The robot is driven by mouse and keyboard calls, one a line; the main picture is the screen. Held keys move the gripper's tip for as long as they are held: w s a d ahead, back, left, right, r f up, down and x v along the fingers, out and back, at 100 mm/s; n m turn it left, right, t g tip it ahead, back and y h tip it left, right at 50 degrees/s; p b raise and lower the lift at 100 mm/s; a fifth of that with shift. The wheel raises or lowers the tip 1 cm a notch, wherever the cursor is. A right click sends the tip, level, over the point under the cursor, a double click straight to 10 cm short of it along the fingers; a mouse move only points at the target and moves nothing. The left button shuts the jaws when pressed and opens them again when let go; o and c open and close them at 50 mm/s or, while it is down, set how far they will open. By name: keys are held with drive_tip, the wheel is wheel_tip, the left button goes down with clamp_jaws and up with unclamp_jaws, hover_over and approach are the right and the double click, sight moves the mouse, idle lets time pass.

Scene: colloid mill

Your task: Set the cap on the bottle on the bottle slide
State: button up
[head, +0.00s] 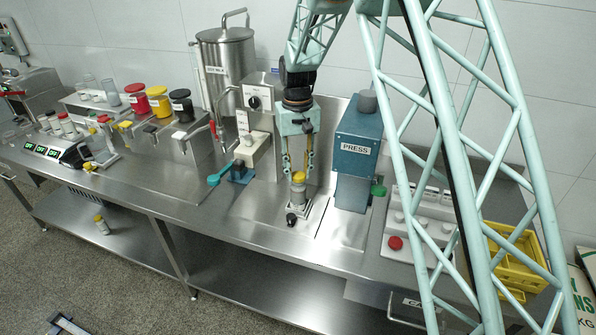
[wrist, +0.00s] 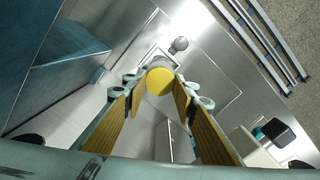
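The yellow cap (head: 298,178) is at the top of the bottle (head: 298,193), which stands upright on the bottle slide (head: 307,217) in front of the steel backplate. I cannot tell whether the cap rests on the bottle's mouth or hangs just above it. My gripper (head: 298,171) points straight down over it, one finger on each side of the cap. In the wrist view the cap (wrist: 160,81) fills the gap between the fingertips (wrist: 160,88), and its edges meet the pads. The cap hides most of the bottle below in that view.
The blue press (head: 356,150) stands close to the right of my gripper. A dispenser with a teal handle (head: 220,175) is on the left. Further left are several jars with coloured lids (head: 158,101). A yellow crate (head: 520,260) sits at the far right.

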drive_tip(key=shift+f, duration=0.5)
idle(1.6)
drive_tip(key=o, duration=0.7)
drive_tip(key=o, duration=0.5)
drive_tip(key=shift+r, duration=0.2)
drive_tip(key=shift+r+p, duration=1.5)
drive_tip(key=shift+r, duration=1.8)
